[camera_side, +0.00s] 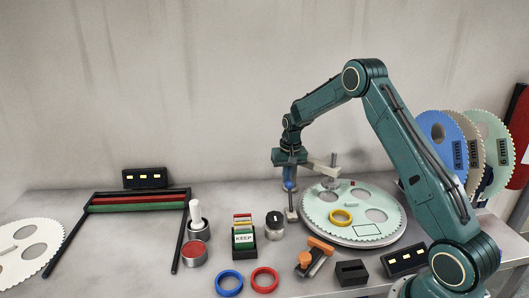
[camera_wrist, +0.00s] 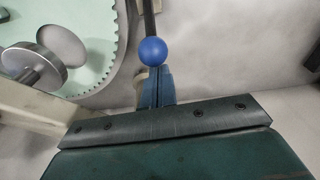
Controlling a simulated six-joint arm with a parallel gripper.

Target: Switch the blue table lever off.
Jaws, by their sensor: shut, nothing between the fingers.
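The blue table lever shows as a blue ball (camera_wrist: 152,51) on a dark stem in the wrist view. In the side view its ball (camera_side: 290,186) is just under my gripper, and its stem runs down to a small base left of the toothed plate. My gripper (camera_side: 289,178) is shut and empty, pointing down above the lever. In the wrist view the closed blue fingers (camera_wrist: 156,74) end right at the ball. I cannot tell whether they touch it. The fingers hide part of the lever's top in the side view.
The pale green toothed plate (camera_side: 382,236) with a yellow ring (camera_side: 341,217) lies to the right, with a beige arm (camera_side: 323,167) over it. A black knob (camera_side: 274,225) and KEEP card box (camera_side: 244,240) stand left. An orange-handled tool (camera_side: 318,256) lies in front.

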